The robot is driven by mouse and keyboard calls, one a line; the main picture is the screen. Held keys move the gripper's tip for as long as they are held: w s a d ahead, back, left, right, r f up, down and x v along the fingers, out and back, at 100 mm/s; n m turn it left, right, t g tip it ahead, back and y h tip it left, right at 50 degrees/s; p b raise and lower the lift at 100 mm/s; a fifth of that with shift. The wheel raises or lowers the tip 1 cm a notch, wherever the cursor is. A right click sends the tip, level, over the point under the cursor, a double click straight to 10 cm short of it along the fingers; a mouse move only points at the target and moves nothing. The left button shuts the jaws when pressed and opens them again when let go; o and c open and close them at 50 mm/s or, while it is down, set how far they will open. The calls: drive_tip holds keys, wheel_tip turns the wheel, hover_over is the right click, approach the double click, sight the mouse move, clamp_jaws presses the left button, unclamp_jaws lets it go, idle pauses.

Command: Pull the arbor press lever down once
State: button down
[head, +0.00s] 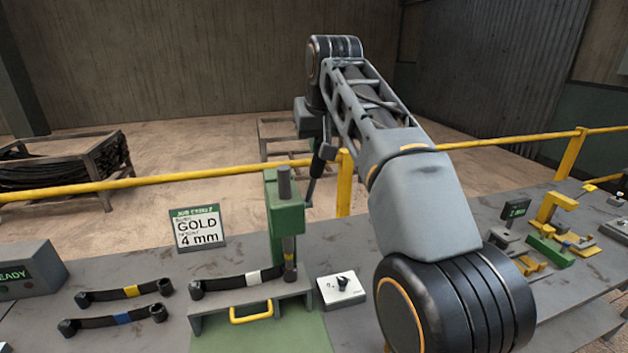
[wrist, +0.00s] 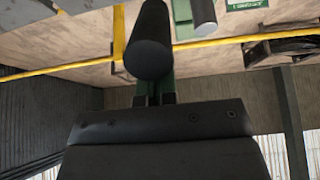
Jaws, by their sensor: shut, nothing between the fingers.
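The green arbor press (head: 285,215) stands on the bench at the centre of the head view, its grey ram (head: 284,182) upright. A dark rod (head: 315,178), seemingly its lever, slants beside it below my wrist. In the wrist view a thick black cylinder (wrist: 150,45), which looks like the lever's grip, is close in front of my gripper (wrist: 155,99). The green press shows behind it. My gripper is shut and empty. Whether it touches the grip I cannot tell. A leaf spring with a white band (head: 250,278) lies at the press's foot.
Leaf springs with yellow (head: 125,292) and blue (head: 120,318) bands lie to the left. A job card (head: 198,228) reads GOLD 4 mm. A white dial box (head: 341,289) stands right of the press. A yellow rail (head: 150,182) runs behind the bench.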

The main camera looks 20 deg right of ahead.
sight(321, 167)
drive_tip(key=shift+s+f+b, duration=0.5)
drive_tip(key=shift+s+b, duration=0.05)
drive_tip(key=shift+s, duration=0.15)
drive_tip(key=shift+s+f, duration=0.1)
drive_tip(key=shift+f, duration=0.05)
drive_tip(key=s+f+b, duration=0.2)
drive_tip(key=b, duration=0.1)
drive_tip(key=shift+f, duration=0.15)
drive_tip(key=shift+s+f+b, duration=0.3)
drive_tip(key=shift+s+b, duration=0.2)
drive_tip(key=shift+b, duration=0.05)
drive_tip(key=shift+f, duration=0.1)
drive_tip(key=shift+s+f+b, duration=0.6)
drive_tip(key=shift+f+b, duration=0.3)
drive_tip(key=shift+b, duration=0.15)
drive_tip(key=shift+s+f+b, duration=0.55)
drive_tip(key=shift+f+b, duration=0.35)
drive_tip(key=shift+b, duration=0.1)
drive_tip(key=shift+f, duration=0.1)
